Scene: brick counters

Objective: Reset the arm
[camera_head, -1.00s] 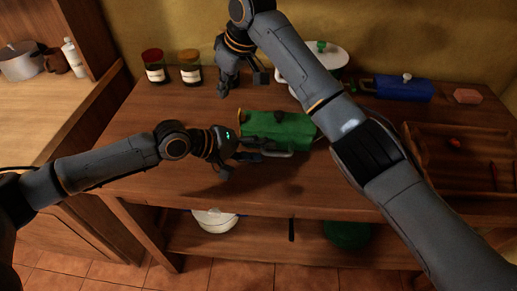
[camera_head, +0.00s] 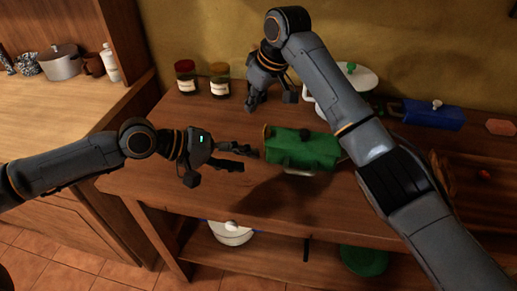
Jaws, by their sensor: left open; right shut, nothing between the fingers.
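My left gripper (camera_head: 240,157) is open and empty, just left of the green lidded box (camera_head: 302,150) and apart from it. The box lies on the wooden counter with a dark knob on top and a light handle at its front. My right gripper (camera_head: 270,101) is shut and empty, over the back of the counter, right of the two jars. My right arm crosses the view from the lower right and hides part of the counter and the box's right end.
Two labelled jars (camera_head: 186,79) stand at the back. A white pot (camera_head: 361,78) is partly behind my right arm. A blue box (camera_head: 433,114) and a wooden tray (camera_head: 478,161) are at the right. A white pot (camera_head: 230,233) and green item (camera_head: 363,261) sit on the shelf below.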

